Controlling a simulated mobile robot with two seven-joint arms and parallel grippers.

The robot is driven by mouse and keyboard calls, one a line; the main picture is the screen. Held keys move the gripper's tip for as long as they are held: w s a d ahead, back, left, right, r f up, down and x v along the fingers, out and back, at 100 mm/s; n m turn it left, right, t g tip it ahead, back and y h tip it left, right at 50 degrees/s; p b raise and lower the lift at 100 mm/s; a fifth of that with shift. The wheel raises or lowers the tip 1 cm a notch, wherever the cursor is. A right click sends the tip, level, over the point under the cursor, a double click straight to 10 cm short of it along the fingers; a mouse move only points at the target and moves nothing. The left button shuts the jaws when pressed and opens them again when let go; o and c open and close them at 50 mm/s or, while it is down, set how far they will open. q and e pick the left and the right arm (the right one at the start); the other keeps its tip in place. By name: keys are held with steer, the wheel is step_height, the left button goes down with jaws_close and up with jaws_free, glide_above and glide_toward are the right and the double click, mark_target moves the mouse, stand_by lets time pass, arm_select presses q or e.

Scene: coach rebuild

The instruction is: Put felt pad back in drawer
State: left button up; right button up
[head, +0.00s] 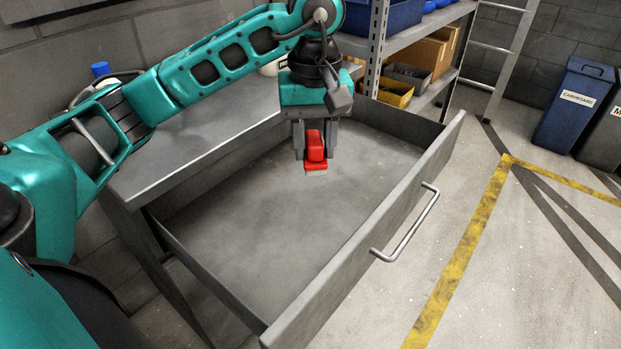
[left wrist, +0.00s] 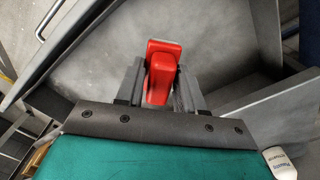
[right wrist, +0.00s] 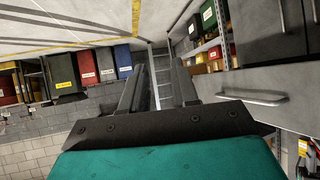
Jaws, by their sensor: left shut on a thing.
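The felt pad (head: 315,147) is a small red block with a pale underside. My left gripper (head: 315,154) points down and is shut on it, holding it above the open drawer (head: 265,225). The left wrist view also shows the red pad (left wrist: 161,62) between the fingers, with the drawer's grey floor behind it. The drawer is pulled out, and the part of its floor that shows is bare. Its front panel carries a bar handle (head: 408,232). My right gripper (right wrist: 157,82) appears only in the right wrist view. Its fingers are apart with nothing between them, away from the pad.
The grey bench top (head: 200,145) lies left of the drawer. A shelf with a yellow bin (head: 396,93) stands behind it. A blue cardboard bin (head: 574,105) is at the far right. The floor right of the drawer, with a yellow line (head: 470,245), is clear.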

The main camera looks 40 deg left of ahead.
arm_select(q)
steer(key=shift+f, duration=0.3)
step_height(320, 180, down, 15)
steer(key=shift+f+b, duration=0.1)
steer(key=shift+b, duration=1)
steer(key=shift+f, duration=2.1)
arm_select(e)
steer(key=shift+w+a+f, duration=0.35)
steer(key=shift+a+f, duration=0.1)
steer(key=shift+f, duration=0.15)
arm_select(q)
steer(key=shift+f+b, duration=0.1)
steer(key=shift+b, duration=0.25)
arm_select(e)
steer(key=shift+f, duration=0.1)
arm_select(q)
steer(key=shift+f, duration=0.15)
steer(key=o, duration=1)
arm_select(e)
steer(key=shift+f, duration=0.15)
